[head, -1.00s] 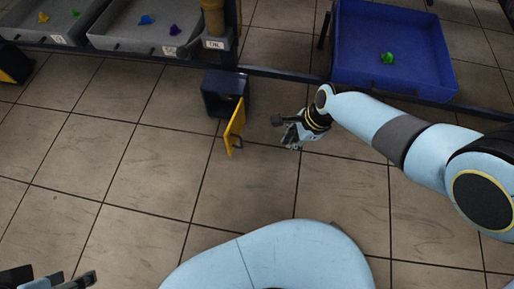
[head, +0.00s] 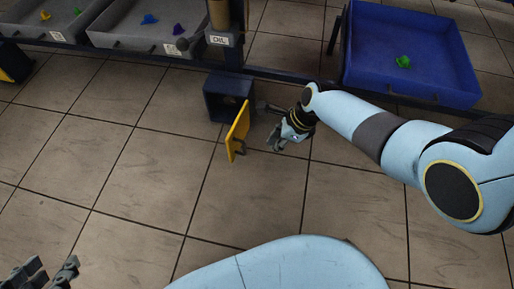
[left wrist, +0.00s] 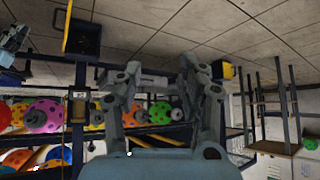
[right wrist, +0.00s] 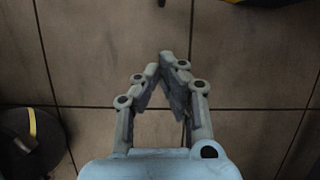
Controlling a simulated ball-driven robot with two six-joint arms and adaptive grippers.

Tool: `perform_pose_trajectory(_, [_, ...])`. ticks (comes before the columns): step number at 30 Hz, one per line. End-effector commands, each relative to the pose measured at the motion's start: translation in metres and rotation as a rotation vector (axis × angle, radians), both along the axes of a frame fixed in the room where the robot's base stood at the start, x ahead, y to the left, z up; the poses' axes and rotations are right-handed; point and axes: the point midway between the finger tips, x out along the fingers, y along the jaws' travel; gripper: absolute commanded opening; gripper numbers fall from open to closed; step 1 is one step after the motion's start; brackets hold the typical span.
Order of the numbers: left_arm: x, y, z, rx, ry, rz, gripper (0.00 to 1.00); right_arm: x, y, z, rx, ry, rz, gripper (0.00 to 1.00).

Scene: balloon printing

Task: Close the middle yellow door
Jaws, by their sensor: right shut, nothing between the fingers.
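The yellow door (head: 237,131) stands swung open on the front of a small dark blue box (head: 229,86) below the shelf frame, with a dark handle (head: 239,149) on its face. The door and box also show at the upper left in the left wrist view (left wrist: 68,29). My right gripper (head: 274,142) is just right of the door, apart from it in the head view; in the right wrist view (right wrist: 166,56) its fingertips meet with nothing between them. My left gripper (head: 52,272) is at the lower left corner, far from the door; its fingers are spread apart in the left wrist view (left wrist: 154,66).
A blue tray (head: 400,84) with a green piece (head: 403,62) is at the upper right. Grey trays (head: 135,40) with small coloured pieces sit at the upper left. Another yellow door (head: 6,74) shows at the far left edge. The tiled floor (head: 150,170) in front is clear.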

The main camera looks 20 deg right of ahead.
Motion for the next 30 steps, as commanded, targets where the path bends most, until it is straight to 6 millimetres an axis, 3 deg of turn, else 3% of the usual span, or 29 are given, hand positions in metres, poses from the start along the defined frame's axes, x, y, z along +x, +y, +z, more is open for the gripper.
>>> perform_pose_trajectory(5, [-0.007, -0.001, -0.016, -0.003, -0.11, -0.008, 0.4, 0.001, 0.005, -0.018, 0.0, 0.005, 0.001, 0.0])
perform_pose_trajectory(14, [-0.022, -0.006, -0.023, -0.013, -0.317, -0.027, 0.4, 0.006, 0.013, -0.04, 0.001, 0.004, 0.001, 0.0])
perform_pose_trajectory(21, [0.022, -0.01, 0.018, -0.013, -0.509, -0.048, 0.4, 0.014, 0.026, -0.037, 0.001, 0.0, 0.0, 0.0])
perform_pose_trajectory(30, [0.058, -0.015, 0.067, -0.013, -0.725, -0.073, 0.4, 0.023, 0.04, -0.037, 0.0, 0.001, 0.0, 0.0])
